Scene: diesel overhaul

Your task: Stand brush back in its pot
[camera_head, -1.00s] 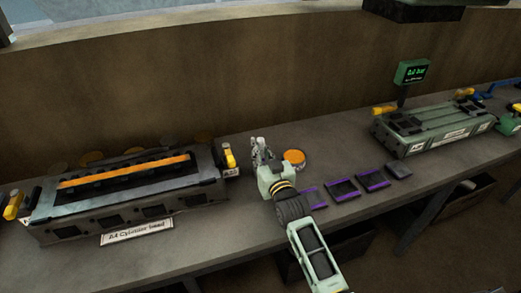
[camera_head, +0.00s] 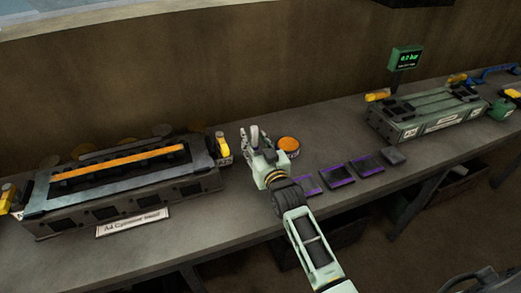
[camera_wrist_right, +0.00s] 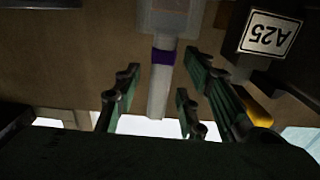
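My right gripper (camera_head: 256,139) is over the bench between the cylinder head and an orange-topped tin. Its fingers are apart in the right wrist view (camera_wrist_right: 158,98), which is upside down. A pale brush handle (camera_wrist_right: 157,95) with a purple band stands upright between the fingers, with a visible gap on each side. Its wider grey lower end (camera_wrist_right: 168,18) is cut off by the frame edge, and I cannot tell whether this part is pot or brush. In the head view the pale handle (camera_head: 254,133) shows between the fingers. My left gripper is not in view.
The cylinder head (camera_head: 120,180) lies left of my gripper. The orange-topped tin (camera_head: 289,145) stands close on its right. Several purple-edged dark trays (camera_head: 337,174) lie along the bench front. A green fixture (camera_head: 430,115) and a display (camera_head: 406,58) stand further right.

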